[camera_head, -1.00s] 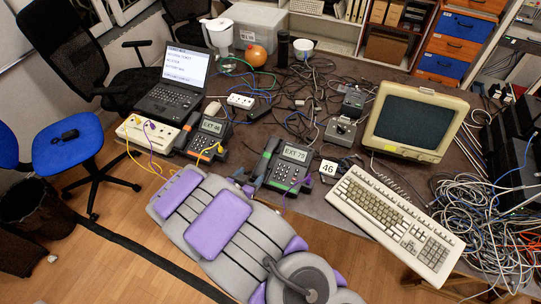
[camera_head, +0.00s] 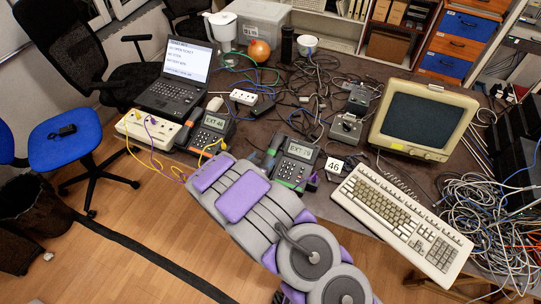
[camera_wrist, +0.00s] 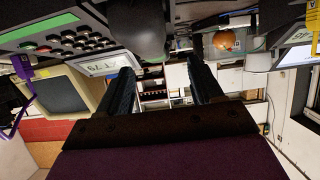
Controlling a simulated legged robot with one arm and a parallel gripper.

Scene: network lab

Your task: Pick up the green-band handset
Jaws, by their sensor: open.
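The green-band handset (camera_head: 271,152) is dark and lies along the left side of the dark desk phone (camera_head: 297,162) marked EXT 79, near the table's front edge. My arm is in front of and left of this phone in the head view and hides part of the area. In the wrist view, which looks upside down, the phone's keys (camera_wrist: 75,40) and display (camera_wrist: 103,66) are at upper left, with a green strip near the corner. A dark rounded part hangs at top middle; I cannot tell whether it is the handset's end. My gripper (camera_wrist: 163,78) is open, with nothing between its fingers.
A second phone (camera_head: 213,125) marked EXT 46 stands left. A beige power box (camera_head: 150,128), a laptop (camera_head: 180,85), a beige keyboard (camera_head: 400,215) and a monitor (camera_head: 422,118) surround the phones. A number 46 card (camera_head: 334,167) stands right of the EXT 79 phone. Cables cover the table's middle.

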